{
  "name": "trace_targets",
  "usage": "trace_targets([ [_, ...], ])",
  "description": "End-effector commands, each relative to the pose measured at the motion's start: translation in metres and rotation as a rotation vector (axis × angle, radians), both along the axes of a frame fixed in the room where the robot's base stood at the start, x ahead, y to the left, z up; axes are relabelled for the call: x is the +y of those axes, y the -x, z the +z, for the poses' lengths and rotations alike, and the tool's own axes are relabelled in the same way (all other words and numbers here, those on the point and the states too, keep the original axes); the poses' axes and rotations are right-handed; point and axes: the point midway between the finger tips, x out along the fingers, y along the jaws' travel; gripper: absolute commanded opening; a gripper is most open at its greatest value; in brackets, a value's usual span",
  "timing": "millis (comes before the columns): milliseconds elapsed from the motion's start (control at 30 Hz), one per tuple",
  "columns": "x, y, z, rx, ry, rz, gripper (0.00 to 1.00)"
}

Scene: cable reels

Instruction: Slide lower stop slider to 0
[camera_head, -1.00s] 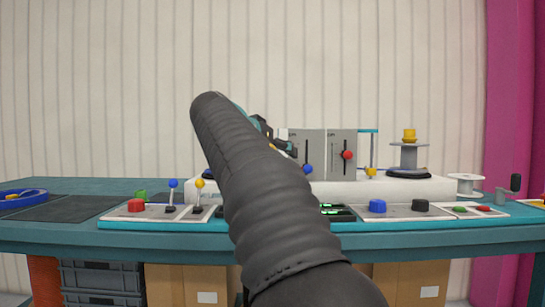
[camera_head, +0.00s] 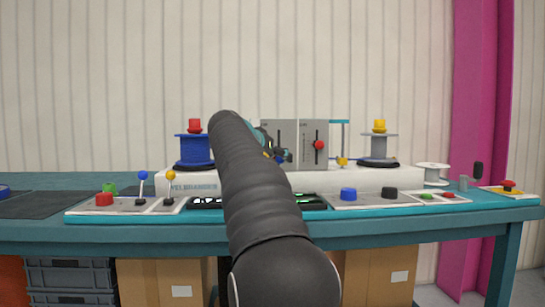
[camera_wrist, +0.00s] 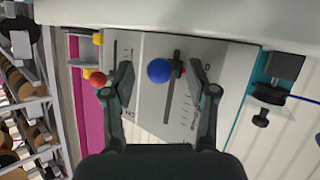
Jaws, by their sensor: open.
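Two grey slider panels stand upright side by side on the white machine body. The left panel (camera_head: 281,130) carries a blue-knobbed slider, mostly hidden behind my gripper (camera_head: 276,153) in the head view. The right panel (camera_head: 309,155) has a red knob (camera_head: 319,145) on a dark vertical slot. In the wrist view the blue knob (camera_wrist: 159,70) shows between the two fingers of my open gripper (camera_wrist: 163,80), with space on both sides. Its slot and scale marks run beside it. The red knob (camera_wrist: 97,79) lies outside the left finger. I cannot read which panel is the lower stop.
A blue reel (camera_head: 194,149) and a grey reel (camera_head: 378,147) stand on the white body (camera_head: 350,182). Levers with blue (camera_head: 143,175) and yellow (camera_head: 171,175) balls and several buttons line the teal table's (camera_head: 420,228) front.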

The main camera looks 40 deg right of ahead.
Motion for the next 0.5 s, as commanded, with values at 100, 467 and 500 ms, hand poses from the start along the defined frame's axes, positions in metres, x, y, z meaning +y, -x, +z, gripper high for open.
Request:
trace_targets([
  [100,-0.0007,-0.0001,0.0000,0.000,0.000,0.000,0.57],
  [467,-0.0004,0.0001,0.0002,0.000,0.000,0.000,0.00],
  [500,-0.0004,0.0001,0.0002,0.000,0.000,0.000,0.00],
])
